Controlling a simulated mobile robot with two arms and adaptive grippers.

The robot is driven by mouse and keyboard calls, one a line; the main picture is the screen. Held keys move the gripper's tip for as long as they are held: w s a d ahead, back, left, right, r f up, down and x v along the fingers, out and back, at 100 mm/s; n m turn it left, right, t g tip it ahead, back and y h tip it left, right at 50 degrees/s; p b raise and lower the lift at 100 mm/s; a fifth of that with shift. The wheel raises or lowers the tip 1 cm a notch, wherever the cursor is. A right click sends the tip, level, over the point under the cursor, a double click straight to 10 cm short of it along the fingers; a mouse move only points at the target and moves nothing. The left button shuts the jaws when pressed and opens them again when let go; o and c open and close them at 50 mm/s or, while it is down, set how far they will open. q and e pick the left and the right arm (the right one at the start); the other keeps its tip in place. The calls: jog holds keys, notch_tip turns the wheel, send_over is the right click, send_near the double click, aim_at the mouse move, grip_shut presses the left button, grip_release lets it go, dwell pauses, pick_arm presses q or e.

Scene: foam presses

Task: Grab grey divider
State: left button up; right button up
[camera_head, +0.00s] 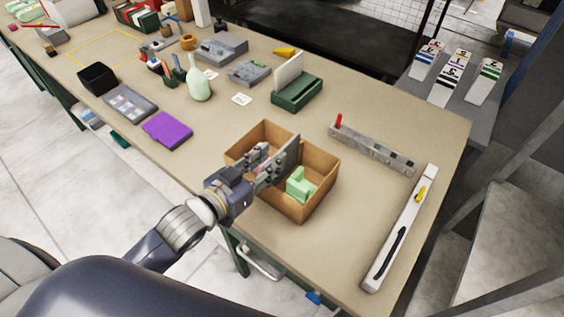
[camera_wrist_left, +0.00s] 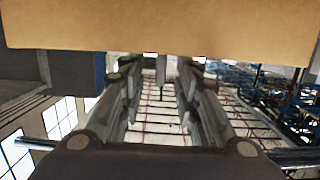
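The grey divider (camera_head: 290,151) is a thin upright plate in the open cardboard box (camera_head: 321,186) in the head view. It stands across the middle of the box and rises above its rim. My left gripper (camera_head: 264,164) is over the near left part of the box, at the divider's near end. In the left wrist view its two fingers (camera_wrist_left: 162,95) are apart with a gap between them. I cannot tell whether they touch the divider. The box's cardboard wall (camera_wrist_left: 160,30) fills the top of that view. My right gripper is not in view.
A light green block (camera_head: 299,184) lies in the box's right part. A grey bar with a red knob (camera_head: 372,148) and a long white tool (camera_head: 402,228) lie to the right. A dark green holder (camera_head: 297,92) stands behind. A purple pad (camera_head: 167,130) lies left.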

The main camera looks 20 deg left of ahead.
aim_at(275, 156)
pick_arm(q)
jog(key=shift+w+d+p, duration=0.15)
jog(key=shift+w+p, duration=0.2)
jog(key=shift+w, duration=0.2)
jog(key=p+x, duration=0.1)
jog(key=x, duration=0.2)
jog(key=shift+w+d, duration=0.1)
jog(key=shift+w, duration=0.05)
jog(key=shift+w+d+f, duration=0.15)
jog(key=shift+w, duration=0.1)
grip_shut()
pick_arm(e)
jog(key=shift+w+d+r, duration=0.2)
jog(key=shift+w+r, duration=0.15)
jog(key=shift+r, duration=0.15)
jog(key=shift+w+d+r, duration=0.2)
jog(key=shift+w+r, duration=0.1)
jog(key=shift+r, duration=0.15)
